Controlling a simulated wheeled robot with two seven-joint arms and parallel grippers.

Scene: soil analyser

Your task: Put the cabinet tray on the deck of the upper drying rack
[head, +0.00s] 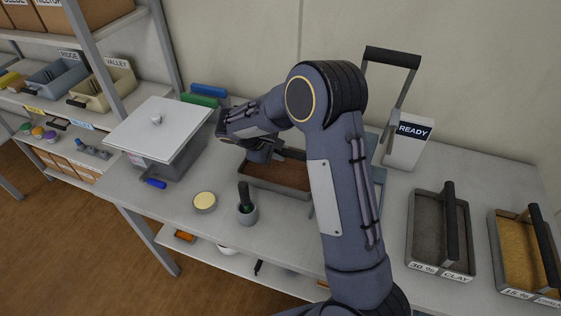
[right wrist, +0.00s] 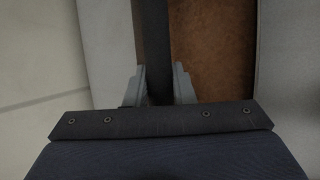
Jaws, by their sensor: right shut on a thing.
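A dark tray of brown soil (head: 270,188) is on the middle of the bench, partly hidden behind my right arm. My right gripper (head: 262,153) is above it, shut on its dark handle bar. In the right wrist view the dark handle (right wrist: 157,45) stands between the fingers (right wrist: 160,86), with brown soil (right wrist: 212,50) beside it. The frames do not show whether the tray touches the bench. A metal shelf rack (head: 93,62) stands at the left; its decks hold trays labelled RIDGE and VALLEY. No deck is marked as the upper drying rack. My left gripper is out of view.
A white lidded box (head: 157,135) stands at the bench's left end. A round pale dish (head: 204,202) and a small cup (head: 247,212) are at the front edge. A device marked READY (head: 408,140) stands behind. Clay (head: 441,240) and yellow-soil (head: 525,255) trays sit at the right.

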